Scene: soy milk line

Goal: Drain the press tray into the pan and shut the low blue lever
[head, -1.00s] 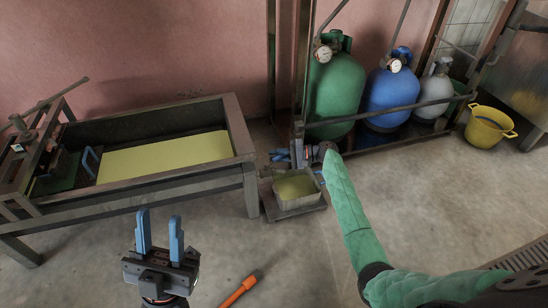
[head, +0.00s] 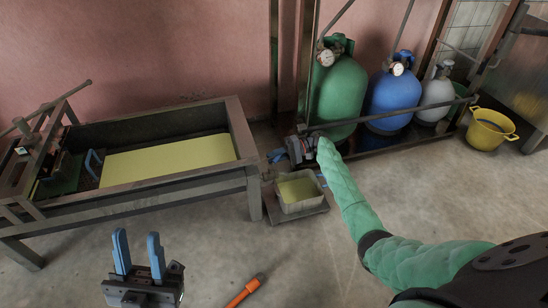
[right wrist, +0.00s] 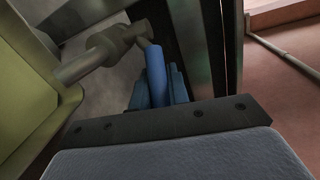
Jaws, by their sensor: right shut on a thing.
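The press tray (head: 236,120) is a long dark metal trough on legs at the left, with a pale yellow layer inside. The square metal pan (head: 299,208) stands on a low platform by the tray's right leg and holds yellowish liquid. My right gripper (head: 277,156) is beside the tray's right end, above and behind the pan. In the right wrist view its blue fingers (right wrist: 158,90) are shut on the blue lever (right wrist: 155,65), beside a grey pipe fitting (right wrist: 115,45). My left gripper (head: 138,254) is open and empty in front of the tray.
Green (head: 340,90), blue (head: 394,100) and grey (head: 436,98) gas bottles stand behind a rail at the back right. A yellow bucket (head: 488,130) is further right. An orange-handled tool (head: 243,292) lies at the bottom. The floor between is clear.

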